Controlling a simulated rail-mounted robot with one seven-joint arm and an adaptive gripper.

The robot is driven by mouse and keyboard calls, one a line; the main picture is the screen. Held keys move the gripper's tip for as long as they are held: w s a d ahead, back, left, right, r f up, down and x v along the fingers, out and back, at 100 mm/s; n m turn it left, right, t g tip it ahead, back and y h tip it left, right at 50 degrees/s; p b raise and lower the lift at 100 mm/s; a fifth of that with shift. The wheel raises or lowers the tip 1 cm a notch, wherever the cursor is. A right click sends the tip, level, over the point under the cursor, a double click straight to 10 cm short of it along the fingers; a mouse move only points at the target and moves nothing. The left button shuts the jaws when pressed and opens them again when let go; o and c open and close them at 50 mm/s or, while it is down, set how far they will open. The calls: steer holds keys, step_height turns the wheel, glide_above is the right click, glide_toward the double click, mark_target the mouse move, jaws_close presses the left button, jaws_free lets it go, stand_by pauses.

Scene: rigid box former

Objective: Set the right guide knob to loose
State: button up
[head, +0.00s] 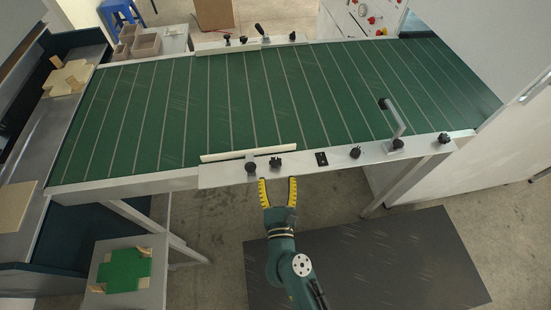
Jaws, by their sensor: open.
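Several black knobs sit along the near metal rail of a green slatted conveyor. One black knob (275,162) is just beyond my gripper, close to the right end of a white guide bar (250,153). Another black knob (250,167) is a little to its left. Further right on the rail are a knob (355,152), a knob (398,143) and a knob (443,138). No label is readable, so I cannot tell which is the right guide knob or its setting. My gripper (278,182) is open and empty, its yellow fingers at the rail's front edge.
The green conveyor (220,110) spans the view. A grey bent handle (393,118) rises from the near rail at right. More knobs and a lever (260,30) stand on the far rail. A small table (150,300) with a green piece is at lower left.

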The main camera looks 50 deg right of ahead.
mark_target(277, 161)
steer(key=x, duration=0.7)
steer(key=shift+w+d, duration=0.1)
steer(key=c, duration=1.2)
steer(key=shift+r+n+t+y+p, duration=0.3)
steer(key=shift+p, duration=0.6)
steer(key=n+t+y+p, duration=0.1)
steer(key=p, duration=0.2)
steer(key=shift+d+r+y, duration=0.1)
steer(key=shift+r+y, duration=0.05)
steer(key=shift+y, duration=0.25)
steer(key=n+t+y, duration=0.1)
steer(key=n+t+y+p, duration=0.1)
steer(key=n+y, duration=0.1)
steer(key=shift+f+y, duration=0.3)
steer(key=shift+f, duration=0.1)
